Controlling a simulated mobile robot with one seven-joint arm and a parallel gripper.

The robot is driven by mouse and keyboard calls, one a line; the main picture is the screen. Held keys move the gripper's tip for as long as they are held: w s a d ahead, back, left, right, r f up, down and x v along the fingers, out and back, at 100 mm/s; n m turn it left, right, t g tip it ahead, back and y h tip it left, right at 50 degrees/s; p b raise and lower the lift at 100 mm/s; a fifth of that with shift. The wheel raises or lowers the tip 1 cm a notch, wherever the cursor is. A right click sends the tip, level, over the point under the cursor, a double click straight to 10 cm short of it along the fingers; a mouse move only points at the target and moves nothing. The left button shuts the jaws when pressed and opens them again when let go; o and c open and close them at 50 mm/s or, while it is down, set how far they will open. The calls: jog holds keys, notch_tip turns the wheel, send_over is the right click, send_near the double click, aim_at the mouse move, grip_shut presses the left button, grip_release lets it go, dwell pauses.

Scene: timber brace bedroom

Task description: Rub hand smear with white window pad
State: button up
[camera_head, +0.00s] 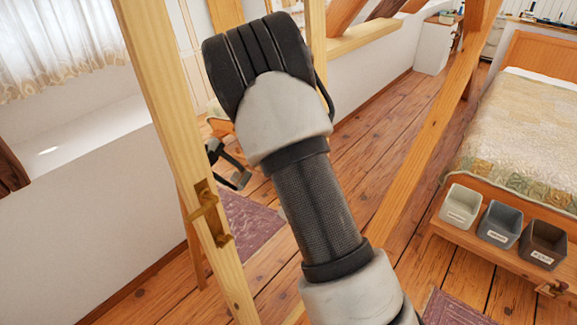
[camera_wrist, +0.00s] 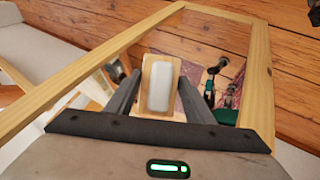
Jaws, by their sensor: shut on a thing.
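In the wrist view, the white window pad (camera_wrist: 159,88), a pale rounded pad with a light wooden part, sits between the two fingers of my gripper (camera_wrist: 158,98). The fingers are shut on it. A light wooden window frame (camera_wrist: 259,85) surrounds the view beyond the gripper, and its post with a brass handle (camera_head: 207,208) stands left of my arm in the head view. My arm hides most of the gripper and the pad in the head view. I cannot make out the hand smear in either view, nor whether the pad touches glass.
A diagonal timber brace (camera_head: 437,125) stands right of my arm. Beyond it are a bed (camera_head: 520,130) and three bins, pale (camera_head: 460,205), grey-blue (camera_head: 499,225) and dark brown (camera_head: 543,245), on a wooden bench. A purple rug (camera_head: 250,232) lies on the plank floor.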

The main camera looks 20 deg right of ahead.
jog(key=shift+w+d+r+n+t+y, duration=0.1)
jog(key=shift+w+r+n+t+y, duration=0.2)
jog(key=shift+r+t, duration=0.2)
jog(key=shift+w+d+r+n+t+y, duration=0.1)
jog(key=shift+w+r+n+t+y, duration=0.1)
jog(key=shift+w+r+n+t, duration=0.3)
jog(key=r+y, duration=0.1)
jog(key=r, duration=0.1)
jog(key=r+n+t+y, duration=0.1)
jog(key=r, duration=0.1)
jog(key=w+a+r+t, duration=0.1)
jog(key=r, duration=0.1)
jog(key=shift+r+n+y, duration=0.15)
jog(key=shift+n+y, duration=0.25)
notch_tip(320, 180, up, 6)
jog(key=a+n+t+y, duration=0.2)
jog(key=y, duration=0.1)
jog(key=shift+w+a, duration=0.95)
jog(key=shift+w, duration=0.2)
jog(key=shift+w+a, duration=0.95)
jog(key=shift+w, duration=0.15)
jog(key=shift+w+a+f+b, duration=0.3)
jog(key=shift+w+a+b, duration=0.25)
jog(key=shift+w+b, duration=0.2)
